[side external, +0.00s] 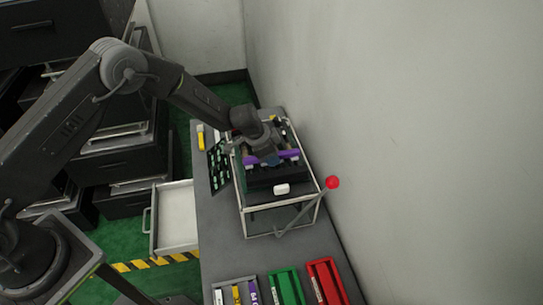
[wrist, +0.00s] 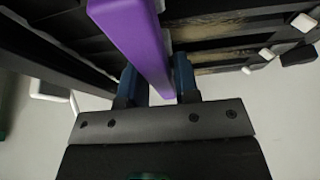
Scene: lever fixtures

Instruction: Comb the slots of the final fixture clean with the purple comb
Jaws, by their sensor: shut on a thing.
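My gripper (wrist: 157,88) is shut on the purple comb (wrist: 133,38), with a blue finger on each side of it in the wrist view. In the side view the comb (side external: 284,155) lies across the top of the black slotted fixture (side external: 268,178), under my gripper (side external: 262,158). The fixture's dark slots (wrist: 215,28) also show in the wrist view, with brownish patches in some of them.
A lever with a red knob (side external: 332,182) stands at the right of the fixture's metal frame (side external: 243,209). Grey, green (side external: 285,287) and red (side external: 326,283) trays sit at the near end of the bench. A dark panel (side external: 218,166) lies left of the fixture. A wall rises close on the right.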

